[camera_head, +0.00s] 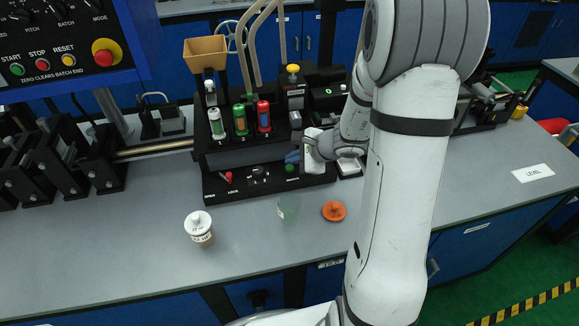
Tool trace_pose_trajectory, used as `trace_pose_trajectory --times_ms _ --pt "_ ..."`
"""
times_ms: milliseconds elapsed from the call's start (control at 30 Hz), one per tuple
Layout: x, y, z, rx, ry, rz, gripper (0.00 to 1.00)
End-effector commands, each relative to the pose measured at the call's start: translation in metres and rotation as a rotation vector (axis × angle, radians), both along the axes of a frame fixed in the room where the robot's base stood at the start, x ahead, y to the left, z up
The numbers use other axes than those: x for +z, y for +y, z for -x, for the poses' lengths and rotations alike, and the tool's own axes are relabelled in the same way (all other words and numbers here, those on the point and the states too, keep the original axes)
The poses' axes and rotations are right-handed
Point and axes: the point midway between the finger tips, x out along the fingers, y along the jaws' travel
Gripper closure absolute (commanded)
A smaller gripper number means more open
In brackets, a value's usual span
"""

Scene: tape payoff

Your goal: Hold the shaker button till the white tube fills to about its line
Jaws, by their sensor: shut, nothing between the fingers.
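The white tube (216,124) stands upright at the left of a row on the black machine, below a tan hopper (205,52). Its line and fill level are too small to make out. A green tube (240,120) and a red tube (263,117) stand to its right. My gripper (291,157) is shut and empty, low at the right front of the machine. Its tips are just above a small green button (289,168) on the base panel; I cannot tell if they touch it. Which control is the shaker button is not readable.
A red lever (228,176) and a dark dial (259,174) sit left on the same panel. In front stand a white-lidded cup (199,229), a clear greenish cup (289,208) and an orange lid (334,211).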

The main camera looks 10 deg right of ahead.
Motion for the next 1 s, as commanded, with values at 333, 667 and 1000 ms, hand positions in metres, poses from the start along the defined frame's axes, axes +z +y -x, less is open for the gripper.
trace_pose_trajectory --times_ms 333,667,1000 --pt "0.0000 0.0000 0.0000 0.000 0.000 0.000 1.00" --pt "-0.0016 -0.0005 0.0000 -0.002 0.000 0.000 1.00" --pt "-0.0094 -0.0005 0.0000 -0.002 0.000 0.000 1.00"
